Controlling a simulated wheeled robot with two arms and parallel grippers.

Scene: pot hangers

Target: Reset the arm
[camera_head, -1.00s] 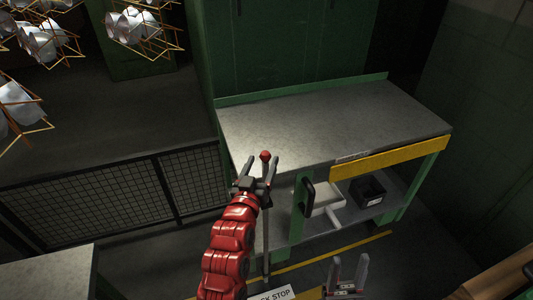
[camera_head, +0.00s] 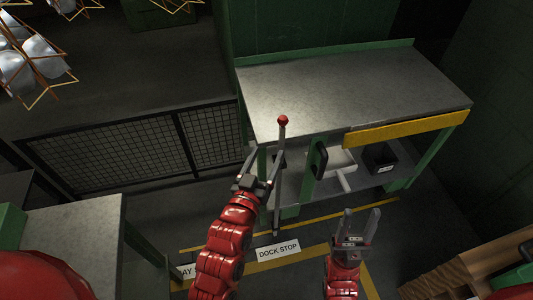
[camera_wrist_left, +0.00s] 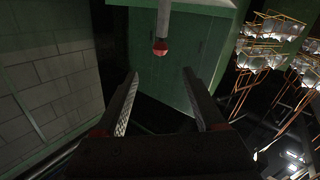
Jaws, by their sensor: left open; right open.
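A lever with a red ball knob (camera_head: 283,121) on a thin grey rod stands upright in front of the workbench. My left gripper (camera_head: 264,166) is open below the knob, with the rod showing close to its right finger. In the left wrist view the red knob (camera_wrist_left: 160,47) is ahead of the fingertips, and the space between the left gripper's fingers (camera_wrist_left: 160,76) looks empty. My right gripper (camera_head: 361,212) is open and empty in front of the bench, fingers pointing up in the picture.
The metal-topped workbench (camera_head: 350,85) has a black bin (camera_head: 381,158) on its lower shelf. A mesh fence (camera_head: 120,155) runs to the left. A floor label reads "DOCK STOP" (camera_head: 278,250). Wire racks with shiny pots (camera_head: 35,65) hang at upper left.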

